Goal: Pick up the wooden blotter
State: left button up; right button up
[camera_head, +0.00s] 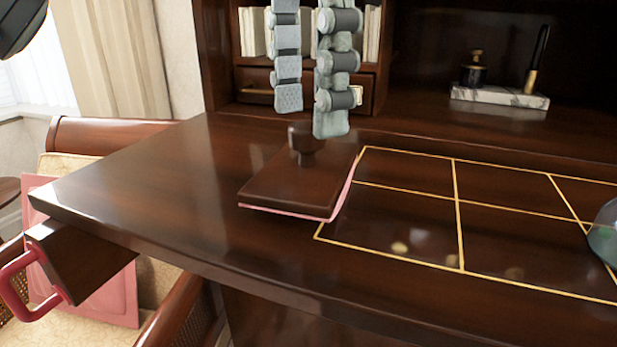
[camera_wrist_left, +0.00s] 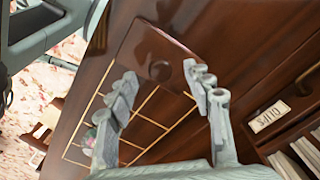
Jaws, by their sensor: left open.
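The wooden blotter (camera_head: 285,187) lies on the dark desk at the left end of the gold-line grid. It is a dark brown rocker with a pink underside and a knob (camera_head: 306,143) on top. My left gripper (camera_head: 310,112) is open and points down just above the knob, with its two fingers apart and nothing between them. In the left wrist view, the blotter (camera_wrist_left: 141,48) lies beyond the open fingers (camera_wrist_left: 162,80), with the round knob seen between them. I cannot tell whether either finger touches the knob. My right gripper is out of view.
The desk top (camera_head: 150,190) is clear left of the blotter. Cubbies with papers (camera_head: 372,35) rise behind my gripper. A marble pen stand (camera_head: 500,97) stands at the back right, and a glass object (camera_head: 604,240) at the right edge. A red-handled wooden block (camera_head: 80,262) shows at lower left.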

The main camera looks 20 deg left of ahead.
aim_at(307, 124)
pick_arm(q)
notch_tip(307, 124, down, 3)
jog(key=shift+r+b, duration=0.1)
jog(key=shift+b, duration=0.2)
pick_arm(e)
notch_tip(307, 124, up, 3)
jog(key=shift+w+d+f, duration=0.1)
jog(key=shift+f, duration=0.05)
pick_arm(q)
jog(key=shift+c, duration=0.4)
grip_shut()
